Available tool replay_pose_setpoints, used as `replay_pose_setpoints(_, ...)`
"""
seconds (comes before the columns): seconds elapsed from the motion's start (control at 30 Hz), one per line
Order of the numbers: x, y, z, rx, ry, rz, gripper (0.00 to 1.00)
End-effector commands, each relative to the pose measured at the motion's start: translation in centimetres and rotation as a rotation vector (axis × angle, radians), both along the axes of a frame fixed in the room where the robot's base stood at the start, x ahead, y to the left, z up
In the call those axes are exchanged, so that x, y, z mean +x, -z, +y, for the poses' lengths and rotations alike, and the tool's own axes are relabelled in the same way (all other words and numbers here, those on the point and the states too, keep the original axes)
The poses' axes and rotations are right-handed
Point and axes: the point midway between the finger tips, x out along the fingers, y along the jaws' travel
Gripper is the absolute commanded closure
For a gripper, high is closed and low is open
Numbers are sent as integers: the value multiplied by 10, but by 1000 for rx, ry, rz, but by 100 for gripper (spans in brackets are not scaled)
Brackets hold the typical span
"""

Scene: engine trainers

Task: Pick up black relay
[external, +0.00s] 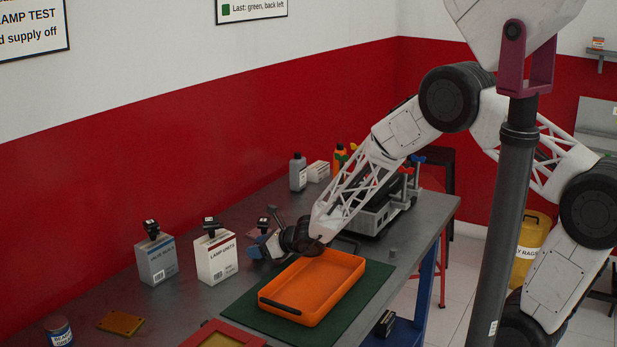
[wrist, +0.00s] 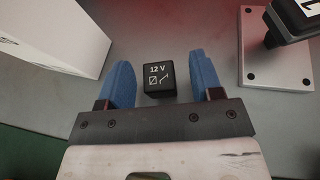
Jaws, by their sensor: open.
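The black relay (wrist: 159,80) is a small dark cube marked "12 V" with a switch symbol. In the wrist view it sits on the grey table between the two blue fingers of my gripper (wrist: 164,82), with a gap on each side. My gripper is open. In the external view my gripper (external: 268,243) is low over the table, to the right of the white "LAMP UNITS" box. I cannot make out the relay there.
An orange tray (external: 345,267) lies on a green mat (external: 377,280) beside my gripper. The white box (external: 216,262) and a grey box (external: 157,262) stand to the left. A metal plate with a black part (wrist: 262,68) is close on the right in the wrist view.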

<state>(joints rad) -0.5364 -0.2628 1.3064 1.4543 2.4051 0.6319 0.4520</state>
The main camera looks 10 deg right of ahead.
Motion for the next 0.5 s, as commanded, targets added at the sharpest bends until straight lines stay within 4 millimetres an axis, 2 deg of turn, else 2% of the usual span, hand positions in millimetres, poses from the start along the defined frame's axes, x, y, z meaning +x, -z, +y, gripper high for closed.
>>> replay_pose_setpoints(0.2,9,7,14,0,-1,0,40)
replay_pose_setpoints(0.5,11,8,16,0,-1,0,40)
